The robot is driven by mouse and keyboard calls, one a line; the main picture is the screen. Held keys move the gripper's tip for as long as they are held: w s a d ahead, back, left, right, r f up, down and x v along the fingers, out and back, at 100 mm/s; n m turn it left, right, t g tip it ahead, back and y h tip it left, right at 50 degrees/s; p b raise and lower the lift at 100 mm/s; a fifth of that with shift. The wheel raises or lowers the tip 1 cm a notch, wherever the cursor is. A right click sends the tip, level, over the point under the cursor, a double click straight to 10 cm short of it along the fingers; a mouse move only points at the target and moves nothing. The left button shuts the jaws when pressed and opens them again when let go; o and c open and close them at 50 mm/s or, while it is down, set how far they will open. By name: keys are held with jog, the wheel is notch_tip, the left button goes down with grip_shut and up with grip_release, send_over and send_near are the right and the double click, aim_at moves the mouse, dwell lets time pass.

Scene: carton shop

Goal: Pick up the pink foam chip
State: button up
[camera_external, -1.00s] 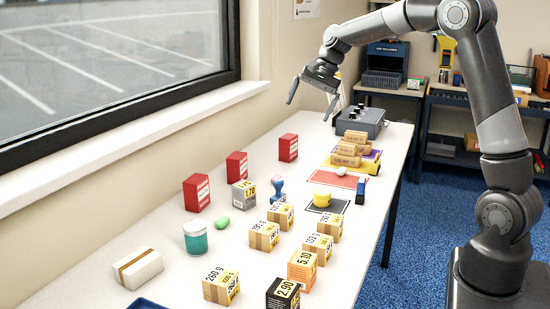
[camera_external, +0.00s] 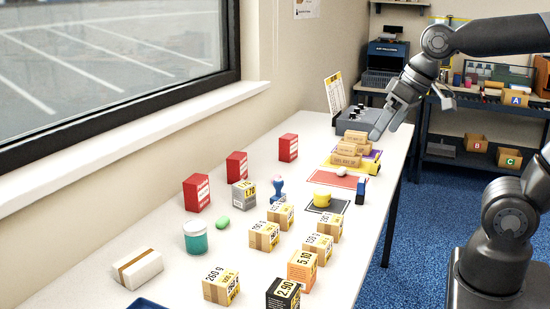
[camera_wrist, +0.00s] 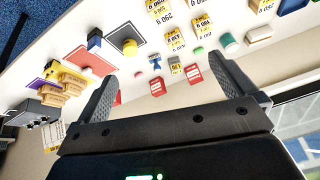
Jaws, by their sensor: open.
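My gripper (camera_external: 412,118) is open and empty, high above the far right end of the table, behind and to the right of the chip. In the wrist view my two fingers (camera_wrist: 162,68) stand wide apart with nothing between them.
A blue block (camera_external: 361,192) and a yellow cylinder (camera_external: 322,195) are near. A green chip (camera_external: 222,222), labelled cartons and red boxes (camera_external: 288,148) lie further forward and left.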

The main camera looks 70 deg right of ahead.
jog(key=s, duration=0.1)
jog(key=s+a+f+n, duration=0.1)
jog(key=s, duration=0.1)
jog(key=s+f+n, duration=0.1)
jog(key=shift+s+a+f, duration=0.2)
jog(key=shift+s+f, duration=0.05)
jog(key=shift+s, duration=0.15)
jog(key=c, duration=0.7)
jog(key=shift+c, duration=0.2)
jog(key=shift+w+r, duration=0.1)
jog(key=shift+w, duration=0.05)
